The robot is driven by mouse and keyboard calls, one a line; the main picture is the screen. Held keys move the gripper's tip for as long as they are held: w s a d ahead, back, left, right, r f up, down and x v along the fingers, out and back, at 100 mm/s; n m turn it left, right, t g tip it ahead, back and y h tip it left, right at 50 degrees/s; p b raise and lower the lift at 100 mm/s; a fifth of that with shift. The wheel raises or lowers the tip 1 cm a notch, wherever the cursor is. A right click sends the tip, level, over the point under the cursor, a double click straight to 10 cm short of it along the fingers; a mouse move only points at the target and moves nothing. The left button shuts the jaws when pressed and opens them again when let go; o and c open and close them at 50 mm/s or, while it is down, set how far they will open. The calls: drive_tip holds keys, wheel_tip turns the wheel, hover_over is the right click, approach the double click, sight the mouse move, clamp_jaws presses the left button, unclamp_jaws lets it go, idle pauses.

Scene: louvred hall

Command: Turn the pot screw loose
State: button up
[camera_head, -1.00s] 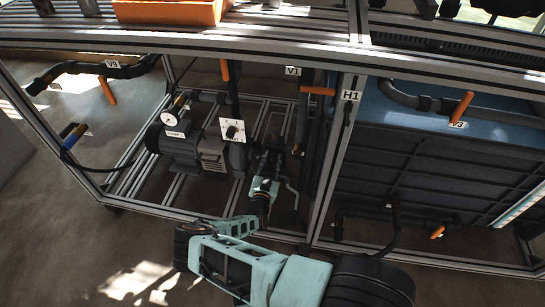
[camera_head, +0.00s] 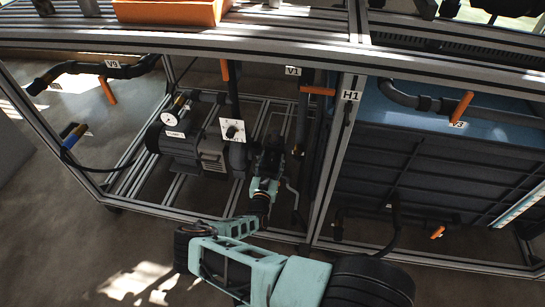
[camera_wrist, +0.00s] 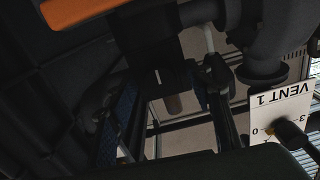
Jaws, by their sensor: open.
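I cannot single out the pot screw with certainty in either view. My gripper (camera_head: 268,158) is inside the left bay of the frame, to the right of the grey pump (camera_head: 190,150) and of the white dial plate (camera_head: 232,131). It is open. The dark pipework around its fingertips hides what lies between them. In the wrist view, a white plate marked VENT 1 (camera_wrist: 283,100) appears upside down at the right. A dark block (camera_wrist: 150,65) with a short cylinder (camera_wrist: 174,104) stands left of centre; I cannot tell whether this belongs to the pot.
Aluminium posts (camera_head: 335,165) and a lower rail frame the bay. The V1 orange handle (camera_head: 318,91) is above and right of my gripper. A black pipe (camera_head: 301,125) runs close on its right. A blue tank (camera_head: 440,140) fills the right bay. Floor at lower left is clear.

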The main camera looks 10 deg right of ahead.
drive_tip(key=v, duration=0.7)
drive_tip(key=shift+p, duration=0.45)
wheel_tip(320, 180, up, 10)
idle(0.4)
